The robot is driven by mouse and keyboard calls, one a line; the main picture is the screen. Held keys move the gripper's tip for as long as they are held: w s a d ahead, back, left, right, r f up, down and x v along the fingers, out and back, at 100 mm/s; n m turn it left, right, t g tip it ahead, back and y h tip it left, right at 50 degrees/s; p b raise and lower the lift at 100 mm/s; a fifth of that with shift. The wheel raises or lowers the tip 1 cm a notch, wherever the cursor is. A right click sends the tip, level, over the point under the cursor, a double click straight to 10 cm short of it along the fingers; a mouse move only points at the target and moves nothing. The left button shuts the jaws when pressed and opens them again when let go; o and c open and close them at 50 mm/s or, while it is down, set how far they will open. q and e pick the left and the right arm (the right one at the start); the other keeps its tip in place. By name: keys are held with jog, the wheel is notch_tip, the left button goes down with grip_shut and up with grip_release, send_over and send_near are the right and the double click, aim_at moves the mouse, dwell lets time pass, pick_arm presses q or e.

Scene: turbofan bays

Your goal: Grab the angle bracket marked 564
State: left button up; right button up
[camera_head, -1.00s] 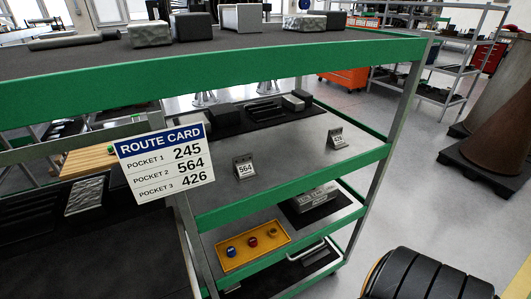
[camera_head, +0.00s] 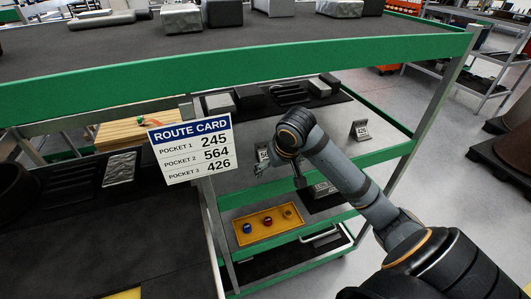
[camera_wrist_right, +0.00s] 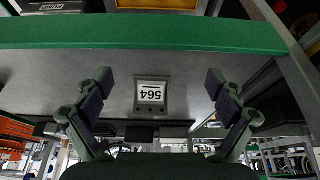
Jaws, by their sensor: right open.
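The angle bracket marked 564 (camera_head: 262,154) stands on the grey middle shelf, partly hidden by my right gripper and arm in the head view. In the right wrist view the bracket (camera_wrist_right: 151,94) shows whole, its white label upside down. My right gripper (camera_wrist_right: 159,84) is open and empty, with one finger to each side of the bracket in that picture. Whether the fingertips reach level with it I cannot tell. In the head view the right gripper (camera_head: 278,172) is at the shelf's front, mostly hidden behind its wrist. My left gripper is not in view.
A bracket marked 426 (camera_head: 360,130) stands farther right on the shelf. The green shelf edge (camera_head: 375,158) runs along the front. A route card (camera_head: 191,148) hangs on the left post. A yellow tray (camera_head: 268,224) with knobs lies below. Dark blocks (camera_head: 250,97) stand behind.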

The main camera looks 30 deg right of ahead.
aim_at(265, 142)
jog(key=shift+w+d+r+m, duration=0.15)
jog(key=shift+d+r, duration=0.15)
jog(key=shift+r, duration=0.25)
jog(key=shift+w+d+r+m, duration=0.15)
jog(key=shift+d+r, duration=0.15)
jog(key=shift+r, duration=0.25)
jog(key=shift+w+d+r+p, duration=0.1)
jog(key=shift+w+r+p, duration=0.15)
jog(key=shift+p, duration=0.1)
jog(key=w+d+p, duration=0.1)
jog(key=w, duration=0.2)
jog(key=w+d+p, duration=0.1)
jog(key=w+p, duration=0.1)
jog(key=w, duration=0.2)
jog(key=w+d+p, duration=0.1)
jog(key=w+p, duration=0.1)
jog(key=w, duration=0.1)
jog(key=shift+w+f, duration=0.2)
jog(key=shift+w, duration=0.2)
jog(key=shift+p+x, duration=0.9)
jog(key=shift+x, duration=1.75)
jog(key=shift+r, duration=0.1)
jog(key=c, duration=1.4)
jog(key=shift+r, duration=0.1)
